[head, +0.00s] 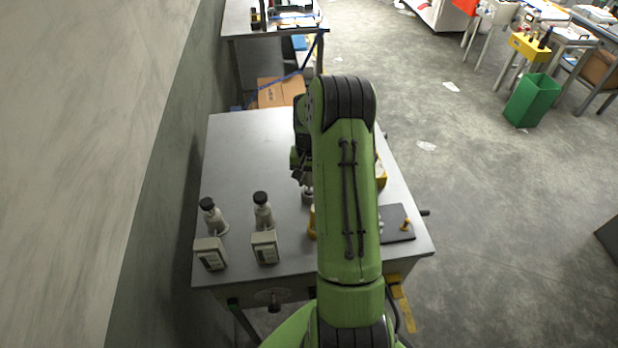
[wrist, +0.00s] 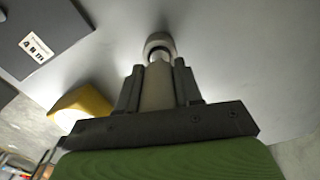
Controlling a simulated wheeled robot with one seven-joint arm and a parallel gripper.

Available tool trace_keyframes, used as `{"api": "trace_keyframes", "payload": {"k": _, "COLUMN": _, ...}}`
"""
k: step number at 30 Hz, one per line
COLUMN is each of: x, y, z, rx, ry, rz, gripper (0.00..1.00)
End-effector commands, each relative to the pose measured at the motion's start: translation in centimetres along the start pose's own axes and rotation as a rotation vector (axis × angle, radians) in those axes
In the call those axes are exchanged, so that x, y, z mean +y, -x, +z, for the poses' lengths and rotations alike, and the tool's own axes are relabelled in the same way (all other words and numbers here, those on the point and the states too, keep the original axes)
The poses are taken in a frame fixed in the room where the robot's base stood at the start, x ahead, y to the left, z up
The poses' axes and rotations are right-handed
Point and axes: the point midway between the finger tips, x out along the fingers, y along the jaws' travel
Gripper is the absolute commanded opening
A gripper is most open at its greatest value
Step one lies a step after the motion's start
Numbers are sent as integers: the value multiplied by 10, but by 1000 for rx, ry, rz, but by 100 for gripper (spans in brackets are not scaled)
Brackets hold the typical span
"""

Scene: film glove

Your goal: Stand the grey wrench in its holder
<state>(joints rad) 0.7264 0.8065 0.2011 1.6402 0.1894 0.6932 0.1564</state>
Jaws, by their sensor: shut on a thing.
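My gripper (wrist: 158,72) is shut on a pale grey shaft, which I take to be the grey wrench (wrist: 158,88). Its jaws press on the shaft from both sides. A round grey ring or collar (wrist: 160,43) shows at the shaft's far end; I cannot tell whether it is part of the wrench or the holder. In the head view my gripper (head: 301,178) is low over the table, mostly hidden by my green arm. A small grey round part (head: 307,196) shows just below it. I cannot make out the holder for certain.
Two black-capped bottles (head: 263,211) and two small boxes (head: 265,248) stand on the metal table (head: 235,160) at the left. A dark plate (head: 395,213) lies at the right; yellow pieces (head: 381,175) show beside my arm. The table's back left is clear.

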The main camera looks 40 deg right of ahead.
Motion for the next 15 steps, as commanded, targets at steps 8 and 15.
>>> {"api": "trace_keyframes", "payload": {"k": 8, "x": 0, "y": -8, "z": 0, "rx": 0, "ry": 0, "rz": 0, "gripper": 0}}
{"api": "trace_keyframes", "payload": {"k": 15, "x": 0, "y": -14, "z": 0, "rx": 0, "ry": 0, "rz": 0, "gripper": 0}}
